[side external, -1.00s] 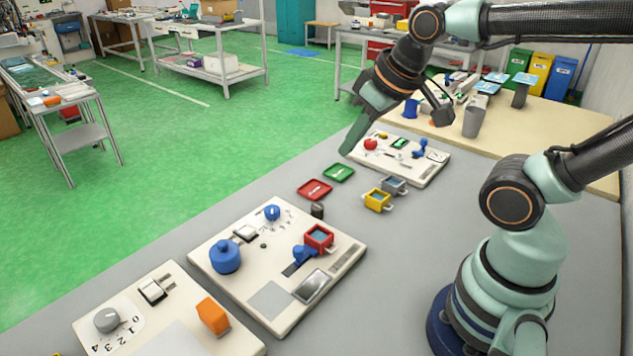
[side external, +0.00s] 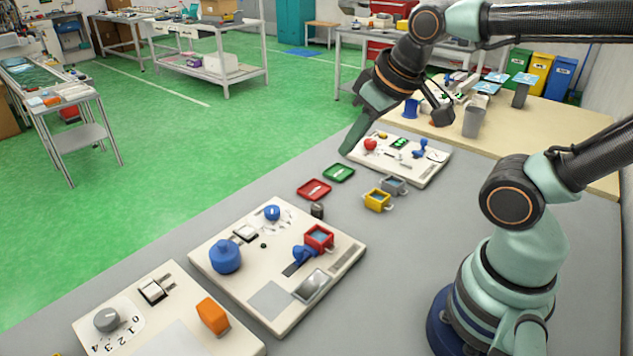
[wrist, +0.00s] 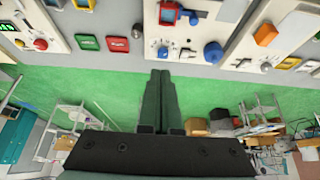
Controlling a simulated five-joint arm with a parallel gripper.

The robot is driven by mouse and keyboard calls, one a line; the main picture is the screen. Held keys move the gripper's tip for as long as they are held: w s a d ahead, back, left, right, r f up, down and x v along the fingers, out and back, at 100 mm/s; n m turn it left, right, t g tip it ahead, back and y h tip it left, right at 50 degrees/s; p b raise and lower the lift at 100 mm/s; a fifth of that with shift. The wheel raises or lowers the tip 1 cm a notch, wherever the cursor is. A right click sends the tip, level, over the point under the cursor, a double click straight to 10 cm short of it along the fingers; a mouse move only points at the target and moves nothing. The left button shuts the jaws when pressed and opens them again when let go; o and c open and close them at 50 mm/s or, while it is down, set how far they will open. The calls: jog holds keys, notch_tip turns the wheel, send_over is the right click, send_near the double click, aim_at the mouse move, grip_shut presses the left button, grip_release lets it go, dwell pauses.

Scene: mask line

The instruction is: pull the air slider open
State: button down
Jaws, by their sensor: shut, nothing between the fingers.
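No label marks the air slider. A blue handle (side external: 304,254) stands over a dark slot in the middle cream panel (side external: 227,281); it also shows at the top of the wrist view (wrist: 190,17). Another blue handle (side external: 420,149) stands on the far panel (side external: 371,160) beside a gauge. I cannot tell which one is the air slider. My gripper (side external: 347,150) is shut and empty, in the air with its fingers pointing down and left near the far panel's left edge in the side view. In the wrist view my gripper (wrist: 160,74) has its fingers together, apart from both handles.
A red open box (side external: 319,237) is right by the middle handle, and a blue knob (side external: 226,257) stands to its left. Grey bench is clear toward the arm's base.

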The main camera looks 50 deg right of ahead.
jog(key=c, duration=0.8)
grip_release()
jog(key=shift+w, duration=0.1)
jog(key=shift+o, duration=0.6)
jog(key=shift+w+a+f+n, duration=0.2)
jog(key=shift+a+n, duration=0.1)
jog(key=shift+n, duration=0.1)
jog(key=n+g, duration=0.6)
jog(key=n, duration=0.2)
send_near(298, 248)
notch_tip(298, 248, down, 9)
jog(key=shift+s, duration=0.15)
grip_shut()
